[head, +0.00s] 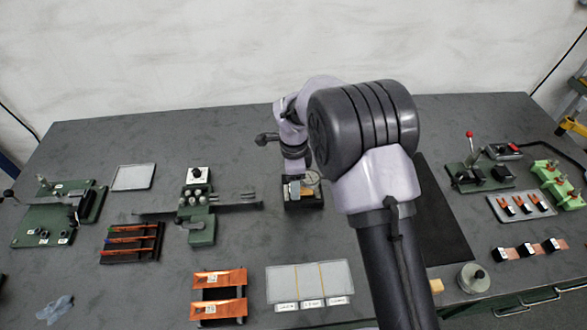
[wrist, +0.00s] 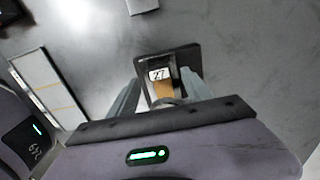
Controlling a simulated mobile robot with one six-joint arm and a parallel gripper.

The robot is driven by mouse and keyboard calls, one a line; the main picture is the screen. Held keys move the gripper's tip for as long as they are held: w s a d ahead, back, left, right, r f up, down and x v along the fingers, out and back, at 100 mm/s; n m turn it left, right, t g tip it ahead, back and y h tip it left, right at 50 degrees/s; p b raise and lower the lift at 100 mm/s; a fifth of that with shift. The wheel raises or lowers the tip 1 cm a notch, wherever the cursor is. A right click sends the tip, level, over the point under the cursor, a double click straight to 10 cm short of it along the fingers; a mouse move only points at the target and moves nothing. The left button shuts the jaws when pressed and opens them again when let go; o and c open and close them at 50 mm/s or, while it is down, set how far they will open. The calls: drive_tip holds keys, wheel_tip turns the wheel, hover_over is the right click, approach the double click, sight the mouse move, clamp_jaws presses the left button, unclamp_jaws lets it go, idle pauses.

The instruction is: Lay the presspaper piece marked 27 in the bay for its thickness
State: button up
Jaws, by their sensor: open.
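The presspaper piece marked 27 (wrist: 164,90) is small and brown with a white label. In the wrist view it lies on a small dark stand (wrist: 184,58). My gripper (wrist: 159,95) is open, with one grey finger on each side of the piece; I cannot tell whether they touch it. In the head view my gripper (head: 298,178) is low over the same dark stand (head: 304,205) and partly hides it. The flat grey tray with three bays (head: 310,280) lies in front, with white labels along its near edge too small to read. It also shows at left in the wrist view (wrist: 47,82).
Left of the stand is a green fixture with a long bar (head: 202,225). Copper foil pieces (head: 219,292) lie on a dark holder left of the tray. A black mat (head: 443,215) is at right, partly behind my arm. Bare table lies between stand and tray.

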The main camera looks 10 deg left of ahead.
drive_tip(key=shift+f, duration=0.9)
clamp_jaws()
drive_tip(key=c, duration=0.9)
unclamp_jaws()
clamp_jaws()
drive_tip(key=shift+a+r, duration=0.1)
drive_tip(key=shift+s+a+b, duration=0.15)
drive_tip(key=shift+s+a, duration=0.1)
drive_tip(key=shift+a, duration=0.6)
drive_tip(key=shift+s+a+b, duration=0.2)
drive_tip(key=shift+s+a, duration=0.05)
drive_tip(key=shift+a, duration=0.55)
drive_tip(key=shift+s+a+b, duration=0.15)
drive_tip(key=shift+s+a, duration=0.1)
drive_tip(key=shift+a, duration=0.6)
